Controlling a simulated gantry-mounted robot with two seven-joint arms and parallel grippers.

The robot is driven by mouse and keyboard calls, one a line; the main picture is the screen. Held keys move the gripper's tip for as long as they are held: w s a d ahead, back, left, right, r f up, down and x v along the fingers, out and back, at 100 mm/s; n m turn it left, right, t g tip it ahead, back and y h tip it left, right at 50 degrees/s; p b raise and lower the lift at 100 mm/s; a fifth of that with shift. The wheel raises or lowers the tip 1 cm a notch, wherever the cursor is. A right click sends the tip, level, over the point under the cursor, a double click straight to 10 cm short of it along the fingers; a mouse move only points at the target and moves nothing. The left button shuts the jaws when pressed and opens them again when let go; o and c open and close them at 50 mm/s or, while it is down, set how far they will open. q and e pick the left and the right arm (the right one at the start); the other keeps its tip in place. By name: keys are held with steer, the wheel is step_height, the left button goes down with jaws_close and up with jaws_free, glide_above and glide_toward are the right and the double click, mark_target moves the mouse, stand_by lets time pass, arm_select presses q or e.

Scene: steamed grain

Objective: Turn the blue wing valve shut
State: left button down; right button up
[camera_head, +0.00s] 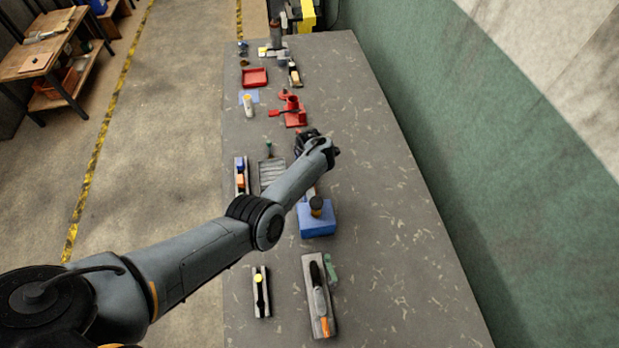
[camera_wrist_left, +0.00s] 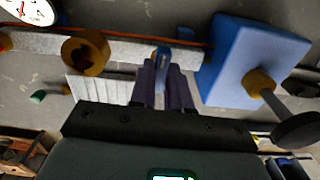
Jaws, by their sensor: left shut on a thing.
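In the left wrist view, the blue wing valve (camera_wrist_left: 163,58) is a small blue lever upright in front of a pale horizontal pipe (camera_wrist_left: 130,47). My left gripper (camera_wrist_left: 165,75) is shut on it, with a dark finger on each side. The lower part of the wing is hidden between the fingers. In the head view my left arm reaches over the bench and hides the valve and my fingertips. My right gripper is in neither view.
A blue block (camera_wrist_left: 235,62) with a brass fitting stands close right of the fingers; it also shows in the head view (camera_head: 317,222). A brass ring (camera_wrist_left: 86,52) and white dial (camera_wrist_left: 28,11) are at left. The bench's right side (camera_head: 390,220) is clear.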

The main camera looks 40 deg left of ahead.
arm_select(q)
steer(key=shift+n, duration=0.3)
stand_by(0.4)
steer(key=c, duration=1.1)
jaws_free()
steer(key=shift+r, duration=0.1)
step_height(320, 180, up, 11)
steer(key=p, duration=0.3)
steer(key=shift+f, duration=0.2)
